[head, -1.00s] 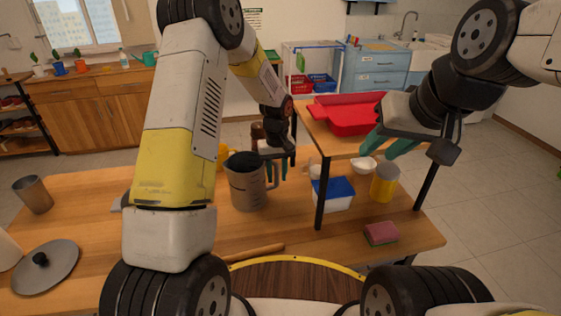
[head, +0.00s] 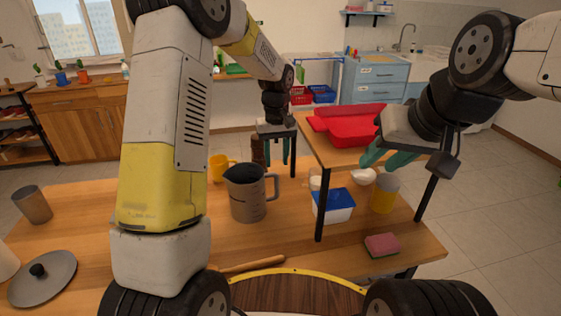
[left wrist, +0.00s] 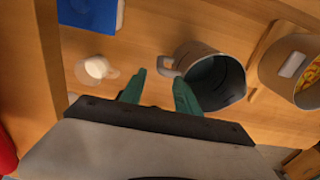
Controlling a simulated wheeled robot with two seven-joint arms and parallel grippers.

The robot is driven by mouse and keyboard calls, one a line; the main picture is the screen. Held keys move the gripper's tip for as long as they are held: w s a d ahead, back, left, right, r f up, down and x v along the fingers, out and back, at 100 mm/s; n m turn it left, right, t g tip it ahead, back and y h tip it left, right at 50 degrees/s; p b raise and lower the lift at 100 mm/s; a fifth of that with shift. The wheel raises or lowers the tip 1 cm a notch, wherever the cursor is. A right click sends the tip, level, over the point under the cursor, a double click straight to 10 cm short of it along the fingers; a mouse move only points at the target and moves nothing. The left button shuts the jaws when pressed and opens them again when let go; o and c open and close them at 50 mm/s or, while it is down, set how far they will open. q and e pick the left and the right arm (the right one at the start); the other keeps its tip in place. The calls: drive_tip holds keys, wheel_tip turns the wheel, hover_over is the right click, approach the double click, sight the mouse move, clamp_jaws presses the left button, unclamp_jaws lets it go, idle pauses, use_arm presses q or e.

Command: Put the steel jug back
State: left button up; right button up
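The steel jug (head: 248,198) stands upright on the wooden table, its handle facing right in the head view. In the left wrist view the jug (left wrist: 215,82) shows its dark, open inside, with the handle near the fingertips. My left gripper (head: 280,158) is open with teal fingers, behind and above the jug's handle, and looks empty; its fingers (left wrist: 160,92) also show apart in the wrist view. My right gripper (head: 387,160) is open and empty at the right side of the raised shelf.
A raised shelf (head: 325,152) on black legs holds a red tray (head: 350,128). Below it are a blue-lidded box (head: 333,205), a white bowl (head: 363,176) and a yellow-grey can (head: 384,194). A yellow mug (head: 218,168) stands behind the jug. A sponge (head: 382,245) lies at the right front.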

use_arm(q)
drive_tip(key=shift+r, duration=0.45)
drive_tip(key=s+a+r+m+t+h, duration=0.1)
drive_tip(key=s+a+r+t, duration=0.15)
drive_tip(key=s+r, duration=0.6)
drive_tip(key=s+a+r+m+t+h, duration=0.15)
drive_tip(key=s+a+r, duration=0.25)
drive_tip(key=s+r, duration=0.45)
drive_tip(key=s+m+t, duration=0.1)
drive_tip(key=s+t, duration=0.1)
drive_tip(key=s, duration=0.8)
drive_tip(key=shift+a+r, duration=0.2)
drive_tip(key=shift+a, duration=0.2)
drive_tip(key=shift+m, duration=0.25)
